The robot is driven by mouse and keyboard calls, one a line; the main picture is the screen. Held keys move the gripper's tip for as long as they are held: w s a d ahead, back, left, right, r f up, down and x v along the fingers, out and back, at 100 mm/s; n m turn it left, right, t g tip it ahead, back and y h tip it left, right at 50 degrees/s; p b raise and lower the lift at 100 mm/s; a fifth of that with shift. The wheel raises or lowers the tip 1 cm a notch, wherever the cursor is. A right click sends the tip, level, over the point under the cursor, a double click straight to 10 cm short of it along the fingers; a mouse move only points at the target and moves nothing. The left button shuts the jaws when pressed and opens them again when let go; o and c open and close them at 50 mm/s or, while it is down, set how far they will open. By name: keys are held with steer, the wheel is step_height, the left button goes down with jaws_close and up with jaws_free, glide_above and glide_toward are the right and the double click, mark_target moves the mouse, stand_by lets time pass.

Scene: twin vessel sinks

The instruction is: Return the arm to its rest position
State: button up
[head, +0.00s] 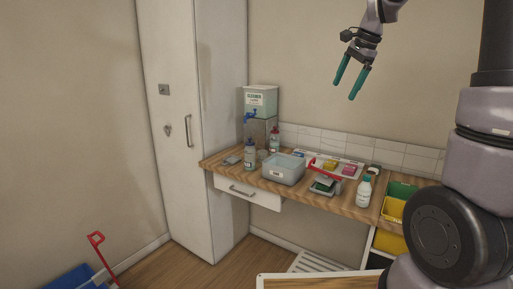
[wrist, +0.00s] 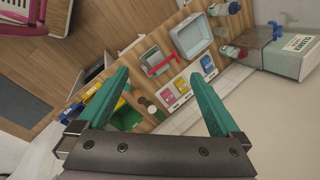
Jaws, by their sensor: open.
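My gripper (head: 352,83) is raised in the air at the upper right of the head view, well above the wooden counter and in front of the bare wall. Its two green fingers point down and stand apart, with nothing between them. In the wrist view my gripper (wrist: 160,98) also shows open and empty, with the counter seen beyond the fingers at a distance. The rest of my arm shows at the right edge of the head view.
The wooden counter (head: 230,165) holds a grey tub (head: 283,170), a cleaner dispenser (head: 261,99), a white bottle (head: 364,191), and a red-handled device (head: 325,182). Green and yellow bins (head: 395,205) stand at right. A tall white cabinet (head: 190,60) stands left. Air around my gripper is clear.

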steer(key=s+a+n+t, duration=0.1)
steer(key=s+n, duration=0.4)
steer(key=s, duration=0.7)
steer(key=s+a+n+t, duration=0.1)
steer(key=s+n, duration=0.4)
steer(key=s, duration=0.7)
steer(key=shift+s+a+t+h, duration=0.35)
steer(key=shift+s+t+h, duration=0.05)
steer(key=shift+t, duration=0.4)
